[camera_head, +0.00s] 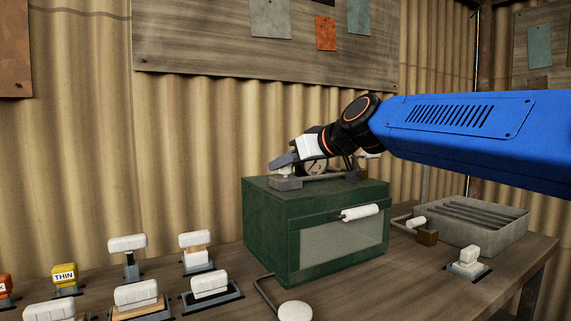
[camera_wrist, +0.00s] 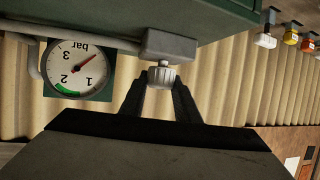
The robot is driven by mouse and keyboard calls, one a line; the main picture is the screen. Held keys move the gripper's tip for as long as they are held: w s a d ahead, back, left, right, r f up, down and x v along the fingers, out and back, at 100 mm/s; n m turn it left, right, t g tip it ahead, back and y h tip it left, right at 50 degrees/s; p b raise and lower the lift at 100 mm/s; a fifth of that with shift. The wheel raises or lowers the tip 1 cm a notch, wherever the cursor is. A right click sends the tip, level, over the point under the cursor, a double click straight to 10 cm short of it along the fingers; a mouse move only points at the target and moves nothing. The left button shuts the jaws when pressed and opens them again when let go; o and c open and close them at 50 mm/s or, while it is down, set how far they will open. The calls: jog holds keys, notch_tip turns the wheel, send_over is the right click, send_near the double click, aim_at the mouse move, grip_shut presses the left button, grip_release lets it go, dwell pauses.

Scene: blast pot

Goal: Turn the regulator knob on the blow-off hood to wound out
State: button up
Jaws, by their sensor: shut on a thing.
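The blow-off hood is a dark green box with a pale front window (camera_head: 265,230) on the bench. A grey regulator block (camera_head: 286,184) sits on its top; in the wrist view the block (camera_wrist: 170,45) carries a pale ribbed regulator knob (camera_wrist: 161,76). My gripper (camera_head: 285,163) is shut on the knob, with a dark finger on each side of it in the wrist view (camera_wrist: 160,95). A round gauge (camera_wrist: 76,69) beside it appears upside down; its red needle points to the upper right, away from the green band near the 2.
White-handled switches (camera_head: 136,293) stand left of the hood, with a yellow THIN block (camera_head: 65,276). A round white knob (camera_head: 295,311) is in front. A grey slatted tray (camera_head: 466,222) and another white-handled switch (camera_head: 468,260) stand at right. The corrugated wall (camera_head: 200,130) is close behind.

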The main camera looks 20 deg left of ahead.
dwell(0.3)
jog(key=o, duration=1.1)
jog(key=shift+r, duration=0.1)
jog(key=shift+c, duration=0.2)
jog(key=v, duration=1.7)
jog(key=shift+s+d, duration=0.1)
jog(key=shift+d, duration=0.05)
jog(key=s+d+f+m+h, duration=0.3)
jog(key=s+d+f, duration=0.1)
jog(key=d+f, duration=0.65)
jog(key=s+d+f+m+h, duration=0.3)
jog(key=s+d+f, duration=0.1)
jog(key=d+f, duration=0.65)
jog(key=s+d+f+m+h, duration=0.3)
jog(key=d+f, duration=0.7)
jog(key=f, duration=0.1)
jog(key=s+d+f+m+g+h, duration=0.1)
jog(key=s+d+f+m+h, duration=0.2)
jog(key=s+d+f, duration=0.6)
notch_tip(320, 180, down, 4)
jog(key=shift+s+d+f+m, duration=0.1)
jog(key=shift+s+d+m, duration=0.15)
jog(key=shift+s, duration=0.6)
